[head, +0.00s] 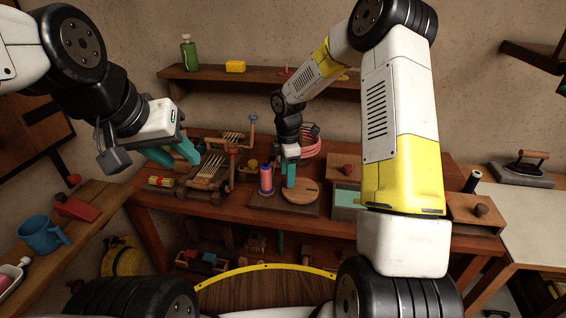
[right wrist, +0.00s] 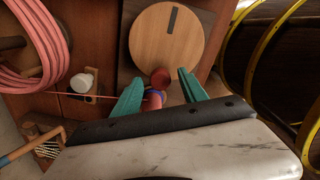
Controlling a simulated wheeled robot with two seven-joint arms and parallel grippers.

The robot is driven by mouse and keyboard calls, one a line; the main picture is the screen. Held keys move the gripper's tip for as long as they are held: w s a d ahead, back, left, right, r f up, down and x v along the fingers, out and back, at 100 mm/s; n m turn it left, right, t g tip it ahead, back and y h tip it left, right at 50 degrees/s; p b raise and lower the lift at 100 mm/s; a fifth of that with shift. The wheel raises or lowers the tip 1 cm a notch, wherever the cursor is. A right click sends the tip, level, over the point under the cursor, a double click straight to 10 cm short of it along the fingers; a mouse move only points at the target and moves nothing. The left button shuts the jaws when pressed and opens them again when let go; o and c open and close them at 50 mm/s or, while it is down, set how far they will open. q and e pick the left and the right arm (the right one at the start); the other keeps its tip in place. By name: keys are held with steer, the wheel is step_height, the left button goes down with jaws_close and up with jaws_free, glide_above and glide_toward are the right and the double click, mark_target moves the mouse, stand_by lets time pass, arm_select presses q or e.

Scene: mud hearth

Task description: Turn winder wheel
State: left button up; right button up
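The winder wheel (head: 301,193) is a round, pale wooden disc lying flat on a dark board on the workbench. In the right wrist view the wheel (right wrist: 160,35) has a dark stripe near its far edge. A red-brown knob (right wrist: 160,78) shows at its near edge. My right gripper (head: 289,174) points down over the wheel's left edge. In the wrist view its teal fingers (right wrist: 160,83) are apart, on either side of the knob; contact cannot be told. My left gripper (head: 174,154) is open and empty, over the bench's left end.
A pink coil (head: 310,142) stands behind the wheel. A rack with spikes (head: 208,172) lies to the left, and an open green-lined box (head: 347,200) to the right. A blue mug (head: 41,234) is on the left table. A shelf (head: 260,76) runs along the back wall.

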step_height(320, 180, up, 8)
steer(key=shift+f, duration=0.1)
stand_by(0.4)
stand_by(0.5)
